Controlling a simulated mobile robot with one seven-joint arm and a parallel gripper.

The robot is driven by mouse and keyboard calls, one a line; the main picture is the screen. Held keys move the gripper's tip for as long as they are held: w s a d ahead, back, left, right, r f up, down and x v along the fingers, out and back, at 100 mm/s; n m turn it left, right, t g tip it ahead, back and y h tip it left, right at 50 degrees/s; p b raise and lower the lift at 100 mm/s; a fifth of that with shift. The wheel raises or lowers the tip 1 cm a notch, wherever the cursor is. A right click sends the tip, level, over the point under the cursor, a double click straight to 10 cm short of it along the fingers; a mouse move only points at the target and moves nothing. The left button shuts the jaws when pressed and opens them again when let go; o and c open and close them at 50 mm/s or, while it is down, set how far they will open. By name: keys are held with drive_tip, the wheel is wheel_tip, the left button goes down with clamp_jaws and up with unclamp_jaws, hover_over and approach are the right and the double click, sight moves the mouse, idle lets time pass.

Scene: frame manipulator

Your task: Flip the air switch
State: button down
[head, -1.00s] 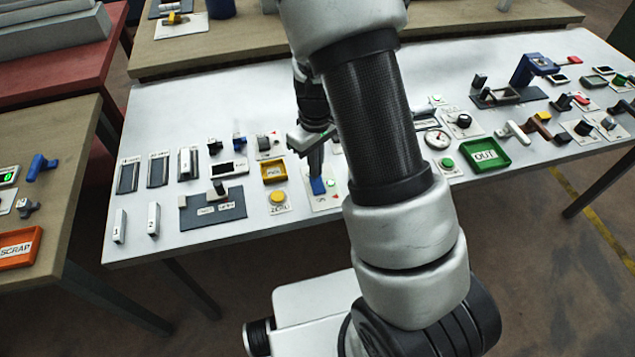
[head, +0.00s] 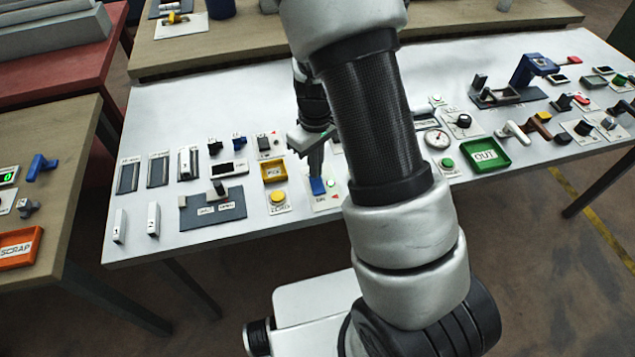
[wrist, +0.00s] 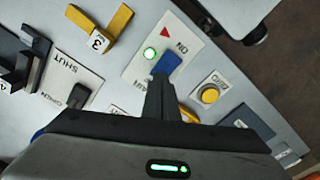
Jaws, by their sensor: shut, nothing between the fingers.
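The air switch is a blue rocker or lever (wrist: 168,65) on a white plate (wrist: 140,68) marked ON with a red arrow, and with a partly covered word that seems to read AIR. A green light (wrist: 150,53) glows beside it. In the head view the blue switch (head: 317,186) shows near the table's front edge. My gripper (wrist: 160,82) is shut and empty. Its fingertips are right at the near side of the blue switch and appear to touch it. The same fingers (head: 316,172) point down at it in the head view. The fingers hide the lower part of the plate.
A yellow ZERO button (head: 278,197) and a yellow tray (head: 273,170) stand just left of the switch in the head view. A dark plate with a lever (head: 212,208) lies further left. A green OUT tray (head: 485,155) is to the right. My arm hides the table's middle.

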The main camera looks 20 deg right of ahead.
drive_tip(key=shift+f+b, duration=0.75)
drive_tip(key=shift+f, duration=0.1)
idle(0.6)
wheel_tip(320, 180, up, 7)
drive_tip(key=p, duration=0.5)
idle(0.3)
drive_tip(key=shift+r, duration=0.1)
idle(0.3)
wheel_tip(320, 180, up, 14)
drive_tip(key=s+a+f+m+t+y+p, duration=0.1)
drive_tip(key=s+m+t+p, duration=0.1)
drive_tip(key=s+d+r+m+t+h+p, duration=0.1)
drive_tip(key=s+r+m+t+p, duration=0.2)
drive_tip(key=s+r, duration=1.3)
wheel_tip(320, 180, up, 5)
drive_tip(key=shift+s+f+m+t+p, duration=0.2)
drive_tip(key=shift+m+t+p, duration=0.1)
drive_tip(key=shift+m+p, duration=0.2)
